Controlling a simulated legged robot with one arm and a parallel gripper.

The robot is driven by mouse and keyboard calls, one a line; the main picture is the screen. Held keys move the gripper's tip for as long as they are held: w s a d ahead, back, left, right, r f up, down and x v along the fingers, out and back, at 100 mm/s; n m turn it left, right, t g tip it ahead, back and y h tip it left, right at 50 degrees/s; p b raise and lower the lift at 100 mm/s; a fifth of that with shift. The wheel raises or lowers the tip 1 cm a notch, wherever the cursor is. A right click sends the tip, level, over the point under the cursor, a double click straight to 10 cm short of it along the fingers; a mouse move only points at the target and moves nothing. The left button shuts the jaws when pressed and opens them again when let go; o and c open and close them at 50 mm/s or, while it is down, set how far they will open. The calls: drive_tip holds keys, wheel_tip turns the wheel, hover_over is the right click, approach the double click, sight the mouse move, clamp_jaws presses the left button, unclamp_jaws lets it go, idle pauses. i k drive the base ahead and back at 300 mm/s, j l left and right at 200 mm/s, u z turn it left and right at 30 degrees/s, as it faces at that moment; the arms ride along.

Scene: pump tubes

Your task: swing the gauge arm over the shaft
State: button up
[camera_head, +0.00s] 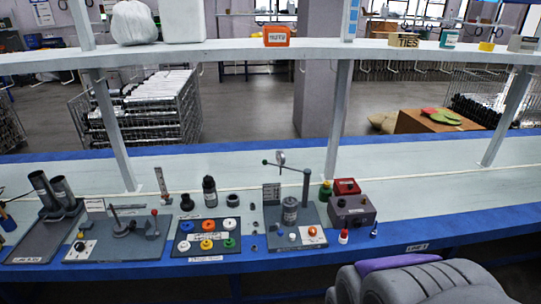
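A grey fixture plate (265,238) lies on the bench right of centre. A dark upright post (305,192) stands on it. A grey labelled cylinder (290,211) stands on the plate below the arm. Another plate to the left carries a thin upright rod on a disc (118,222). I cannot tell which of these is the shaft. No gripper fingers show.
A tray of coloured rings (207,241) and a black bottle (209,192) stand left of the fixture. A dark box (352,211) and red and blue small items stand right. A shelf (230,50) spans above the bench. The bench farther right is clear.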

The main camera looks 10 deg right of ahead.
sight(280, 154)
drive_tip(key=i+l+u, duration=0.25)
drive_tip(key=i, duration=0.45)
drive_tip(key=i+l+u, duration=0.25)
drive_tip(key=i, duration=0.4)
drive_tip(key=i+l+u, duration=0.25)
drive_tip(key=i+l, duration=0.4)
